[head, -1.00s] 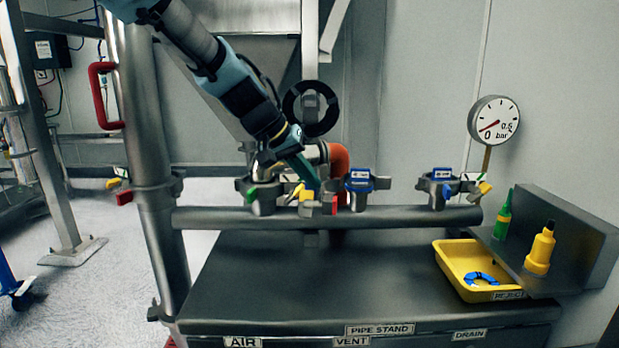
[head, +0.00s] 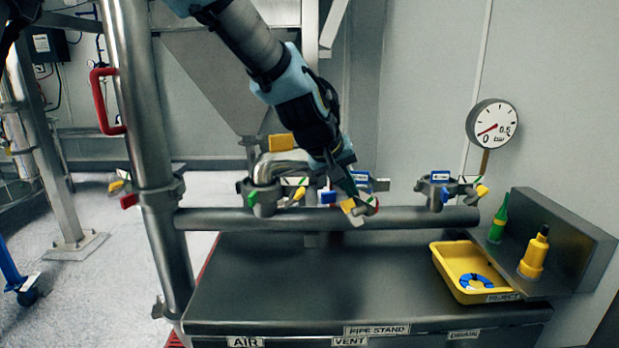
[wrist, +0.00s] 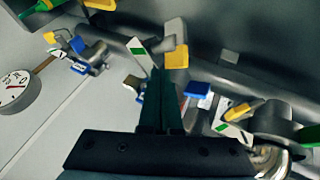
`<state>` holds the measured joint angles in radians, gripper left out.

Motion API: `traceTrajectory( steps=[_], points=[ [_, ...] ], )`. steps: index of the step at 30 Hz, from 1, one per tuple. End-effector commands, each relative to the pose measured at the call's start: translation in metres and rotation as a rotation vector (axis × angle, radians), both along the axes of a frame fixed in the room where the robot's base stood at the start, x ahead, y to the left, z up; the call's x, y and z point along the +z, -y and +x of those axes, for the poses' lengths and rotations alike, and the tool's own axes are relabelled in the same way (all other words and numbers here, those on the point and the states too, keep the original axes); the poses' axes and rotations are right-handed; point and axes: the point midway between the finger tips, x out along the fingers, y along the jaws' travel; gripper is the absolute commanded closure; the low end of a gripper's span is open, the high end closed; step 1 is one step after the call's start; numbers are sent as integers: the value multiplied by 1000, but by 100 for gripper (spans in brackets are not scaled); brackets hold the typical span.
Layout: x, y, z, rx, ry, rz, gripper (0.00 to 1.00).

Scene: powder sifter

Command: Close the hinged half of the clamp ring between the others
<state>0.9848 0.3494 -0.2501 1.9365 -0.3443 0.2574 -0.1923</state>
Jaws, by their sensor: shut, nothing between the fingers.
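The middle clamp ring, above the VENT label, is partly hidden behind my gripper in the head view; its blue tag (head: 374,184) shows to the right. A grey piece with a yellow part (head: 350,206), apparently its hinged half, sticks out in front of the pipe. My gripper (head: 350,188) is shut and empty, its tips right at this piece. In the wrist view, the shut fingers (wrist: 166,82) point at the yellow part (wrist: 176,56) and grey end (wrist: 174,30). I cannot tell whether they touch, or how far the ring stands open.
The left clamp ring (head: 265,194) and right clamp ring (head: 438,190) stand on the same horizontal pipe (head: 230,220). A yellow tray (head: 440,262) holds a blue ring. Green and yellow bottles (head: 533,256) stand on the right shelf. A gauge (head: 492,124) is behind.

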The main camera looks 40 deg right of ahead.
Motion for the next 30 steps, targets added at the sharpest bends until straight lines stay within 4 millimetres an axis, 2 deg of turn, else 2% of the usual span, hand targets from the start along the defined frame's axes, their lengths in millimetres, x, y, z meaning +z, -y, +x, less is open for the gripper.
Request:
traceTrajectory(
  steps=[7,18,26,30],
  points=[
    [2,26,-15,-4,1,-1,100],
    [0,65,-24,-3,-1,2,100],
    [0,83,-24,-3,-3,3,100],
    [1,90,-25,65,1,4,100]
  ],
)
